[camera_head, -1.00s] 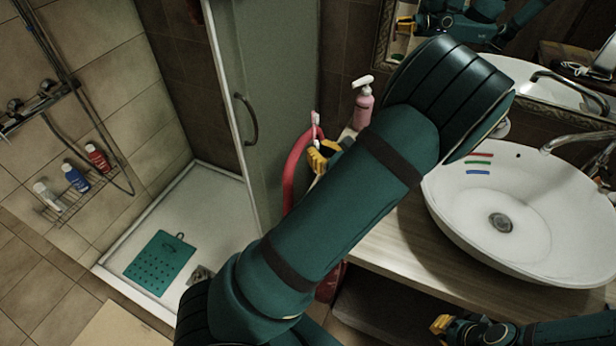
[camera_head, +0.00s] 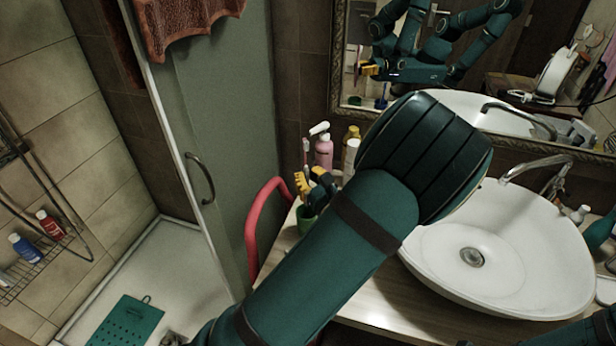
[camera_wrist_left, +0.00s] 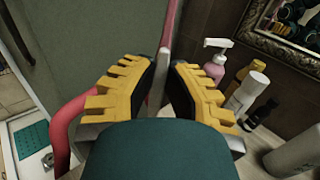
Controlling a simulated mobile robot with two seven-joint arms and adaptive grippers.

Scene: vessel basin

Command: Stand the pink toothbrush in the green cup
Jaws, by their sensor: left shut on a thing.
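My left gripper (camera_head: 314,184) is shut on the pink toothbrush (camera_head: 306,150), whose pale head end stands up above the yellow fingers, near upright. The left wrist view shows the toothbrush (camera_wrist_left: 172,22) between the two yellow finger pads (camera_wrist_left: 166,88). The green cup (camera_head: 305,218) stands on the counter just below the gripper, partly hidden by my left arm. Whether the brush's lower end is inside the cup cannot be told. My right gripper is out of view; only a bit of its arm shows at the bottom right.
A pink pump bottle (camera_head: 323,152) and other bottles stand behind the gripper, near the mirror (camera_head: 345,98). A white basin (camera_head: 530,275) is to the right. A red curved rail (camera_head: 252,232) and the glass shower door (camera_head: 225,120) are to the left.

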